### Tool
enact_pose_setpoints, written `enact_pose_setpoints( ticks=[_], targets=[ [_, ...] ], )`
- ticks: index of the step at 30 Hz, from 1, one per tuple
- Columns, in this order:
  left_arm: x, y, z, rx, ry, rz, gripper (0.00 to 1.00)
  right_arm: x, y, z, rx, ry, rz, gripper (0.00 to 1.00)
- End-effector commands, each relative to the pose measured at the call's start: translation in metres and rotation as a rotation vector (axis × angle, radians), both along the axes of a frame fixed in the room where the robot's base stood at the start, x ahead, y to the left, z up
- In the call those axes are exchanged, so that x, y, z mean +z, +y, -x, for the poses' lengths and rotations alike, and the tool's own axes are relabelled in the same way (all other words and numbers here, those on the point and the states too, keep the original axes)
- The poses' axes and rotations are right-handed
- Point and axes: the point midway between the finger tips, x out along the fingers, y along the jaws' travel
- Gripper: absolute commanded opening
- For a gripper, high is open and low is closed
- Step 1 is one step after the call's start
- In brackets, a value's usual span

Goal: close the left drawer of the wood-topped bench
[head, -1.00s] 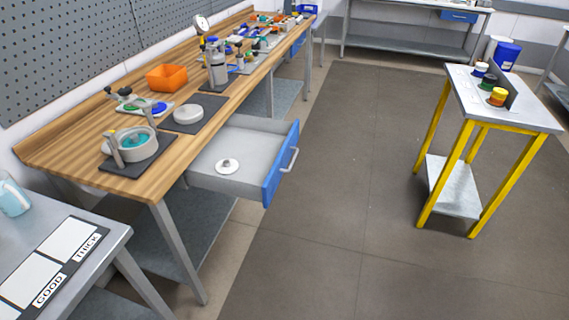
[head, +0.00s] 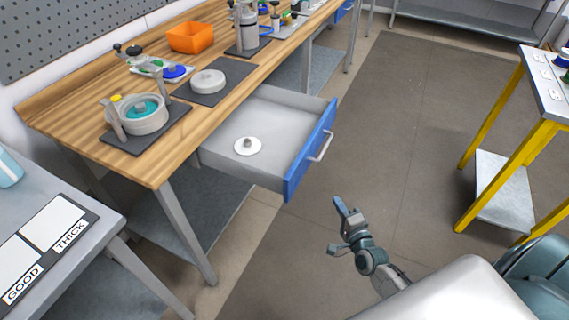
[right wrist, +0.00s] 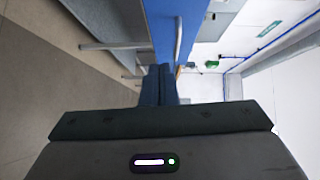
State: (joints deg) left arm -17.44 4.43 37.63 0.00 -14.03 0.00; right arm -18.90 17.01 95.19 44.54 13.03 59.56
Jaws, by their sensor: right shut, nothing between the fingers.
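The left drawer of the wood-topped bench (head: 75,110) stands pulled out, with a grey tray body and a blue front (head: 309,152). Its light bar handle (head: 322,147) faces right. A small white disc with a grey knob (head: 247,146) lies inside the drawer. My right gripper (head: 341,206) is shut and empty, in front of the drawer front and apart from it in the head view. In the right wrist view the shut fingers (right wrist: 159,86) point toward a blue panel (right wrist: 163,25) with a bar handle. My left gripper is out of view.
A yellow-legged stand (head: 500,150) is at the right. A grey table with label cards (head: 45,225) is at the lower left. A mixing pot (head: 145,114) and orange bin (head: 190,37) stand on the bench. The floor between bench and stand is clear.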

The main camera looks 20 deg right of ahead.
Motion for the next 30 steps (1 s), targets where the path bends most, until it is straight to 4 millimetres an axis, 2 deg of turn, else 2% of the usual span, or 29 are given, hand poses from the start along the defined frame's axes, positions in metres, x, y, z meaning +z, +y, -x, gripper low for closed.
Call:
enact_pose_setpoints(
  ticks=[3,8,20,24,30],
  targets=[
    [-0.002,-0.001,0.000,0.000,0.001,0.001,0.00,0.017,0.001,-0.004,-0.001,-0.046,-0.056,0.00],
    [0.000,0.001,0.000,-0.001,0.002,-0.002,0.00,0.020,0.000,-0.021,-0.002,-0.051,-0.059,0.00],
    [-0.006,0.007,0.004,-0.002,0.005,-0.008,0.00,0.017,-0.007,-0.102,-0.002,-0.049,-0.055,0.00],
    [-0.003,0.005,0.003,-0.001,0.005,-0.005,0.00,0.018,0.007,-0.119,-0.002,-0.047,-0.059,0.00],
    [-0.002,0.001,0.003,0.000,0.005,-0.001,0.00,0.017,0.018,-0.132,-0.002,-0.046,-0.057,0.00]
  ],
)
